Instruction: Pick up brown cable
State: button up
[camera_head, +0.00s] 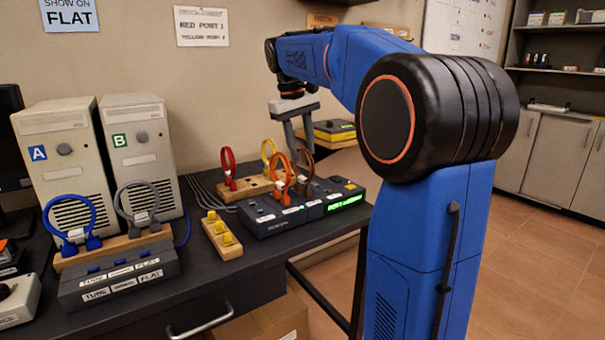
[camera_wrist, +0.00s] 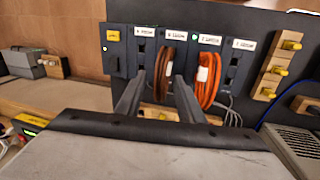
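The brown cable (camera_head: 308,168) is an upright loop on the dark port box (camera_head: 268,226), just right of the orange cable (camera_head: 280,160). In the wrist view the brown cable (camera_wrist: 170,62) shows between the finger lines, nearer the right finger, with the orange cable (camera_wrist: 206,78) just right of that finger. My gripper (camera_head: 301,151) points down, with its fingertips at about the top of the brown loop. In the wrist view its two fingers (camera_wrist: 158,84) stand apart, with no contact on the cable visible. The cable's lower part is partly hidden in the head view.
A red cable (camera_head: 229,168) and a yellow cable (camera_head: 269,158) stand on a wooden block behind. A wooden strip with yellow plugs (camera_head: 221,234) lies left of the box. Blue (camera_head: 70,221) and grey (camera_head: 137,205) cables stand farther left, before two computer towers (camera_head: 62,160).

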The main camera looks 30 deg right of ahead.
jog(key=shift+s+d+f, duration=0.1)
jog(key=shift+d+f, duration=0.1)
jog(key=shift+f, duration=0.65)
jog(key=shift+d+f, duration=0.15)
jog(key=shift+f, duration=0.75)
jog(key=shift+s+d+f, duration=0.1)
jog(key=shift+d+f, duration=0.1)
jog(key=shift+f, duration=0.65)
grip_shut()
